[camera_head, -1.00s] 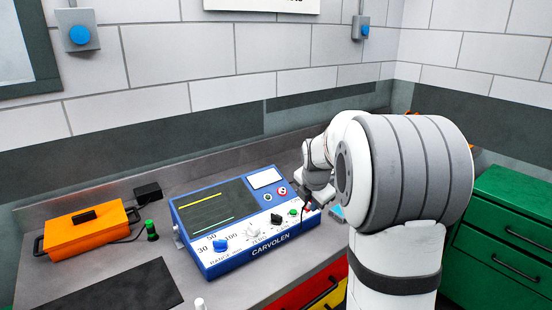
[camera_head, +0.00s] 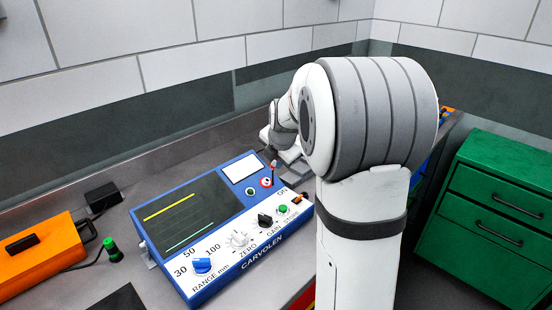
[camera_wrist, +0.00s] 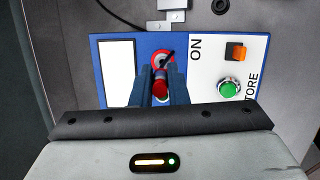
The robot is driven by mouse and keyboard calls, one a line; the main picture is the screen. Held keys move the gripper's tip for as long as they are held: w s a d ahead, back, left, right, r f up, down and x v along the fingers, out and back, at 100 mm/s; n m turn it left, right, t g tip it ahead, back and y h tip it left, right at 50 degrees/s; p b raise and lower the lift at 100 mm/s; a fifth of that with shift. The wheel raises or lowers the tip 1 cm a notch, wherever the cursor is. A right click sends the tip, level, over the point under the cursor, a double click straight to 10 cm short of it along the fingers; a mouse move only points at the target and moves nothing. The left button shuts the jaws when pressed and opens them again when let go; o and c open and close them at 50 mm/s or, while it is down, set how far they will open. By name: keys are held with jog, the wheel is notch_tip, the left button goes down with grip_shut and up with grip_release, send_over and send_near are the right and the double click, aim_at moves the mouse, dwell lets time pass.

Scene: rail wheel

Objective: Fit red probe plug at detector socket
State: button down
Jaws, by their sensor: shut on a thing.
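The blue detector (camera_head: 222,225), labelled CARVOLEN, lies on the bench with its screen and dials facing up. Its red-ringed socket (camera_head: 266,182) is near the top right corner, and shows in the wrist view (camera_wrist: 163,58). My gripper (camera_wrist: 161,92) is shut on the red probe plug (camera_wrist: 161,88), holding it between two dark blue fingers over the panel. The plug appears close to the red ring; whether it is seated, touching or just above I cannot tell. A black cable runs near the plug. In the head view my arm partly hides the gripper.
An orange case (camera_head: 38,255) and a small black box (camera_head: 102,197) stand at the left, with a green-topped black piece (camera_head: 112,250) nearby. The tiled wall rises behind the bench. A green drawer cabinet (camera_head: 500,215) is at the right.

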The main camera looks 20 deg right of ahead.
aim_at(273, 167)
jog(key=shift+d+b, duration=0.1)
jog(key=shift+b, duration=0.4)
jog(key=shift+w+a+f+b, duration=0.15)
jog(key=shift+w+f+b, duration=0.15)
jog(key=shift+f+b, duration=0.35)
jog(key=shift+w+a+f+b, duration=0.1)
jog(key=shift+w+f+b, duration=0.3)
jog(key=shift+f, duration=0.45)
jog(key=shift+w+a+f+b, duration=0.15)
jog(key=shift+w+f+b, duration=0.05)
jog(key=shift+f+b, duration=0.5)
jog(key=shift+b, duration=0.45)
jog(key=shift+w+f+b, duration=0.2)
jog(key=shift+f+b, duration=0.15)
jog(key=shift+f, duration=0.2)
jog(key=shift+w+a+f, duration=0.15)
jog(key=shift+f, duration=0.15)
jog(key=shift+f, duration=0.1)
